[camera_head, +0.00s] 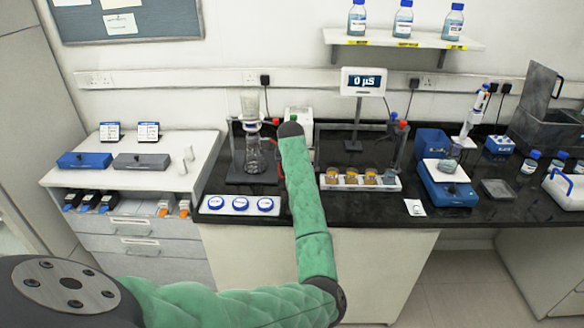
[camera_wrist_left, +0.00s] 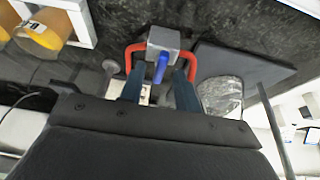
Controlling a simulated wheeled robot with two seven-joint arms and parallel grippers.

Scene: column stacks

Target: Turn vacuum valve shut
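The valve is a grey block (camera_wrist_left: 163,42) with a blue lever (camera_wrist_left: 160,68) and a red tube (camera_wrist_left: 132,56) bending out on each side. In the left wrist view my left gripper (camera_wrist_left: 159,82) is open, with one dark finger on each side of the blue lever. I see a gap between lever and fingers; contact cannot be told. In the head view my green left arm (camera_head: 302,190) reaches over the bench and hides the gripper and most of the valve. A glass filter flask (camera_head: 253,153) stands just left of the arm. My right gripper is not in view.
A white tray (camera_head: 213,204) with blue-lidded dishes lies at the bench's front left. A display (camera_head: 363,82) reading "0 µS" stands behind. A blue balance (camera_head: 447,187) is farther right.

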